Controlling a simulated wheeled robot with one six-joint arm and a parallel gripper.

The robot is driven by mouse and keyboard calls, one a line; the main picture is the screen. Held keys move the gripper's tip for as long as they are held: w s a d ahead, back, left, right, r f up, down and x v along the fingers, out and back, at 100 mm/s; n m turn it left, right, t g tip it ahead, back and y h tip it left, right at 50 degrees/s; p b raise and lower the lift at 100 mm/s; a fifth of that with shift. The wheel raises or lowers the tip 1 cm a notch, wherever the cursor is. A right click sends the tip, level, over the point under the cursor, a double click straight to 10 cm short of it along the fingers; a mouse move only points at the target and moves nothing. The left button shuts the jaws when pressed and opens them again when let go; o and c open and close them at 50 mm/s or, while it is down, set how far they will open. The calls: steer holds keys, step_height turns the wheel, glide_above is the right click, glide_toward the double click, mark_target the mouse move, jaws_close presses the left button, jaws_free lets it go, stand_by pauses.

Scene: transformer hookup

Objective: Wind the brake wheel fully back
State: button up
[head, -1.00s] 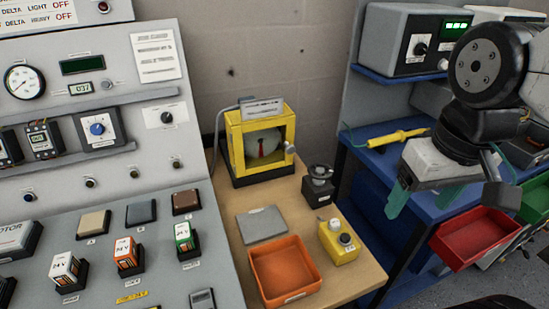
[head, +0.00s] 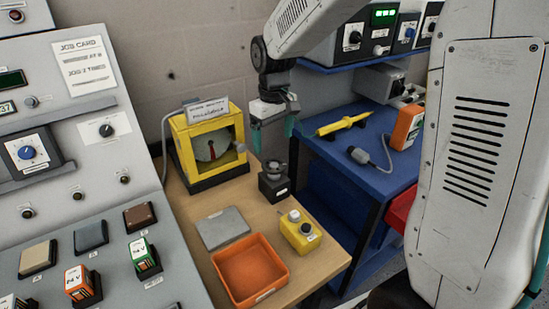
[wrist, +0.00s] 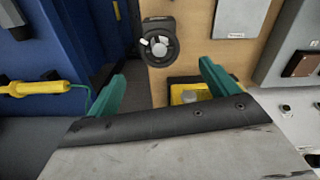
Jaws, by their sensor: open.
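The brake wheel (head: 273,168) looks to be the small black handwheel on a black block near the right edge of the wooden table, beside the yellow brake housing (head: 206,142). Inside the housing is a pale disc with a red mark. My gripper (head: 272,132) is open and empty, above and slightly behind the wheel in the head view. In the wrist view, the wheel (wrist: 158,42) lies beyond the gap between the teal fingers (wrist: 162,72), apart from them. A light knob shows on its rim. Part of the housing (wrist: 190,92) shows behind the right finger.
An orange tray (head: 250,270), a grey plate (head: 223,228) and a yellow button box (head: 300,231) share the table. The control console (head: 75,160) stands left. The blue bench (head: 350,160) at right carries a yellow probe (head: 343,125) and an orange meter (head: 405,127).

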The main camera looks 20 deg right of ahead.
mark_target(274, 164)
step_height(274, 164, down, 8)
steer(key=shift+r, duration=0.25)
steer(key=c, duration=1)
